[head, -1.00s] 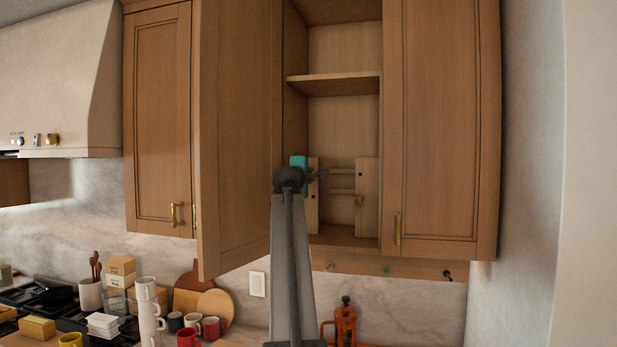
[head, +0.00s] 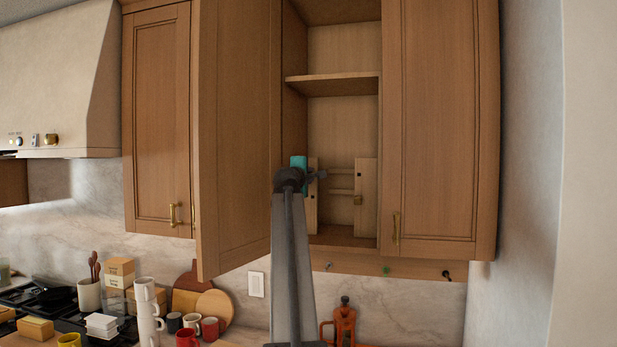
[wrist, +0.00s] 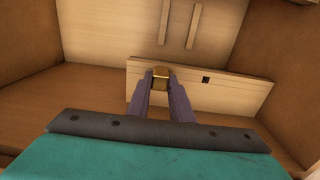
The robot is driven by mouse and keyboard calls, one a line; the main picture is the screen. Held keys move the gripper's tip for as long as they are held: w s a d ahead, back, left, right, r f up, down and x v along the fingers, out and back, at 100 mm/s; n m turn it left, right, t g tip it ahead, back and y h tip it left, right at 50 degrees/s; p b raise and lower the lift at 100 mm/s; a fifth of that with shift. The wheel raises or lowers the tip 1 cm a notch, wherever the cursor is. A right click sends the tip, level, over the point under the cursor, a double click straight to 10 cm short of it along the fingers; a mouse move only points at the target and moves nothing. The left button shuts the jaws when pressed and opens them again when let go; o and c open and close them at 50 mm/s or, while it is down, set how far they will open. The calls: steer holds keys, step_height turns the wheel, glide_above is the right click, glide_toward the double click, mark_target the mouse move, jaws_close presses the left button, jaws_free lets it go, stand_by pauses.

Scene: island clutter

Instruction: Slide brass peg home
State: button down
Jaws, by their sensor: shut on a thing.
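The brass peg (wrist: 160,77) is between the fingertips of my gripper (wrist: 161,80) in the wrist view, shut on it. It sits against the face of a pale wooden board (wrist: 235,93). The fingers hide part of it, so I cannot tell how deep it sits. A dark square hole (wrist: 206,79) shows in the board to its right. In the head view, my gripper (head: 319,174) reaches into the open cabinet by the left upright (head: 312,212) of a wooden frame. A small brass piece (head: 358,200) shows on the right upright (head: 367,184).
The open cabinet door (head: 237,140) stands close left of my arm. A shelf (head: 335,83) lies above the frame, and horizontal rails (head: 341,191) join the uprights. Below are stacked white mugs (head: 147,310), a red mug (head: 187,338) and an orange object (head: 344,325).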

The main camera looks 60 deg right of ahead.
steer(key=c, duration=1.5)
jaws_free()
steer(key=shift+a, duration=0.1)
steer(key=b+v, duration=0.5)
steer(key=v, duration=0.8)
steer(key=shift+s+a+b, duration=0.15)
steer(key=shift+a+b, duration=0.1)
steer(key=shift+b, duration=0.05)
